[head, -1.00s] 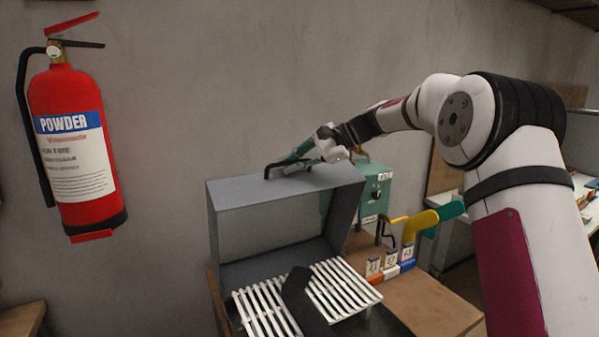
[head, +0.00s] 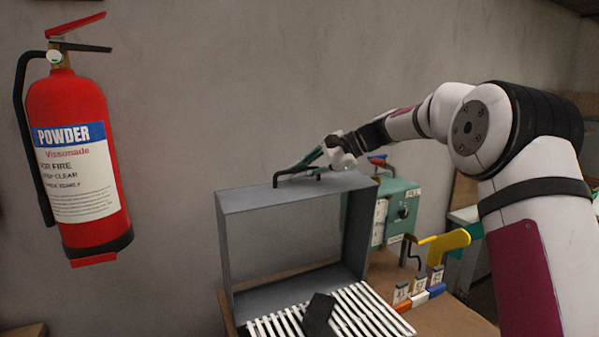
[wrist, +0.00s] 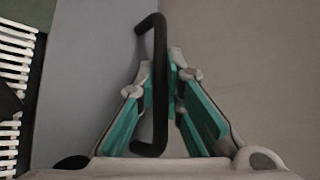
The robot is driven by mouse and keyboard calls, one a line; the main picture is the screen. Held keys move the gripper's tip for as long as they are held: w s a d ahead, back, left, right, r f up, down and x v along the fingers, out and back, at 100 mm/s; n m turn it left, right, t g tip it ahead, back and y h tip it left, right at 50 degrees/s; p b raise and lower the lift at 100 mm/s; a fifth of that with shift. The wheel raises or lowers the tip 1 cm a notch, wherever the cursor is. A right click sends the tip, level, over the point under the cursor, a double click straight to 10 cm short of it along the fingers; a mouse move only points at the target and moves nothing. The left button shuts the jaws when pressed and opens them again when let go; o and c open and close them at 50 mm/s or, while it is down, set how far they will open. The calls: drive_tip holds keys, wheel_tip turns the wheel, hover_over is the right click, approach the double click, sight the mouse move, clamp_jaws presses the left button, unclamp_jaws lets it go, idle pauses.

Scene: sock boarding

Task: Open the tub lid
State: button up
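The grey tub lid (head: 228,259) stands raised behind the slatted top in the head view, its hollow side facing me. A black bar handle (head: 284,177) sits on the lid's upper face. My gripper (head: 318,160) is at this handle, and its teal fingers are partly hidden by the wrist in the head view. In the wrist view the handle (wrist: 160,100) runs between the two fingers of my gripper (wrist: 162,75), whose tips close in on both sides of it. The grey lid face (wrist: 85,80) lies under the fingers.
White slats (head: 362,308) with a dark cloth piece (head: 318,313) lie in front of the lid. A teal box (head: 402,207), a yellow-handled tool (head: 445,243) and numbered blocks (head: 419,289) stand at right. A fire extinguisher (head: 75,165) hangs at left on the wall.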

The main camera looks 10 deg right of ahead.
drive_tip(key=o, duration=0.4)
drive_tip(key=v, duration=1.2)
